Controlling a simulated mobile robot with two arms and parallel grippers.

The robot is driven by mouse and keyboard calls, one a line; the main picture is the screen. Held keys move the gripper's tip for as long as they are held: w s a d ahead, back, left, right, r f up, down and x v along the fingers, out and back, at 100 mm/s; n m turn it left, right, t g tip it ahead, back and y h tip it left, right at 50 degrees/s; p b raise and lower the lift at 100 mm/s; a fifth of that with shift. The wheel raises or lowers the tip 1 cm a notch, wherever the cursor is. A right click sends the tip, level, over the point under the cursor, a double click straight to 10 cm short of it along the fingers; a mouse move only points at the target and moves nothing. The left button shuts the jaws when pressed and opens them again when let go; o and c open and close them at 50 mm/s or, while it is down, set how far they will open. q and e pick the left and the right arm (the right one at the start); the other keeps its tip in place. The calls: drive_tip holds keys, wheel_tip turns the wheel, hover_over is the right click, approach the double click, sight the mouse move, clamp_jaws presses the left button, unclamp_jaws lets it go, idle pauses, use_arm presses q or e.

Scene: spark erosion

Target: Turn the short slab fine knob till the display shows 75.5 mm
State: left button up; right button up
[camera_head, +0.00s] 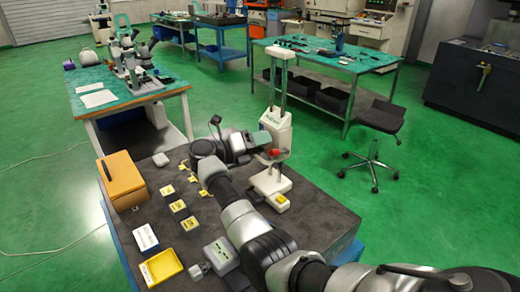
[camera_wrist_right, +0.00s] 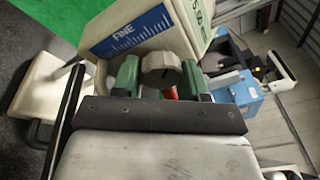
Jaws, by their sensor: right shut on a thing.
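A grey round fine knob (camera_wrist_right: 161,70) sits beside that panel. My right gripper (camera_wrist_right: 160,79) has a green-padded finger on each side of the knob and is shut on it. In the head view the right gripper (camera_head: 272,150) reaches the stand from the left. My left gripper is not in view.
A black stool (camera_head: 381,116) stands on the green floor to the right. A bench with microscopes (camera_head: 130,62) is behind left.

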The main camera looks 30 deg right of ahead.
drive_tip(key=shift+f, duration=0.1)
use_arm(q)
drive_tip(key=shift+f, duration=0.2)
use_arm(e)
drive_tip(key=o, duration=0.6)
drive_tip(key=shift+o, duration=0.2)
use_arm(q)
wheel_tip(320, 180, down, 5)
drive_tip(key=b, duration=0.4)
drive_tip(key=shift+b, duration=0.35)
use_arm(e)
drive_tip(key=w+a, duration=0.1)
drive_tip(key=a, duration=0.9)
drive_tip(key=shift+w+a, duration=0.2)
drive_tip(key=shift+a, duration=0.2)
